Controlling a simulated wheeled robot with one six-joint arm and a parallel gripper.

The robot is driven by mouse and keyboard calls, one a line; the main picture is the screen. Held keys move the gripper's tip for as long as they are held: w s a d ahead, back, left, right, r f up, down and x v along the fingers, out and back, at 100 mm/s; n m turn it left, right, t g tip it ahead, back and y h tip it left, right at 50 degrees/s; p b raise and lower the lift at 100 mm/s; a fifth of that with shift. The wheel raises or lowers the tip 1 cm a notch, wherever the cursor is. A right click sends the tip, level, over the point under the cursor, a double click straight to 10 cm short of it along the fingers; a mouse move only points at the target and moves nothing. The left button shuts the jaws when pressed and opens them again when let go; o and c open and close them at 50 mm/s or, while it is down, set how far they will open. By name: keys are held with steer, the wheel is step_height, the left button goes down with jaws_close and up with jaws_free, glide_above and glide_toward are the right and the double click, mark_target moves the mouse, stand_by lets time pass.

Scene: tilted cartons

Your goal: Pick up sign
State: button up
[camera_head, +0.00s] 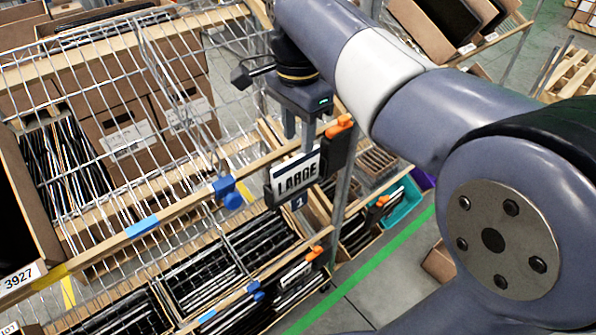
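A sign reading "LARGE" (297,178), with a small blue "1" tag under it, hangs at the front edge of the wooden shelf rail, near the middle of the head view. It is tilted in the picture, with a dark holder and orange clips at its right. My gripper (299,138) points down just above the sign's top edge. Its two fingers are apart with a gap between them. The right finger reaches down close to the sign's upper edge, and I cannot tell whether it touches. Nothing shows held between the fingers.
A wire-mesh rack with brown cartons (126,135) fills the left. A lower shelf holds bins of dark, thin items (203,283) and a second, smaller sign (296,274). A blue clip (229,193) sits on the rail left of the sign. A teal bin (402,203) stands right.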

mark_target(296, 157)
steer(key=shift+a+f, duration=0.15)
steer(key=shift+f, duration=3.05)
steer(key=shift+c, duration=0.2)
jaws_close()
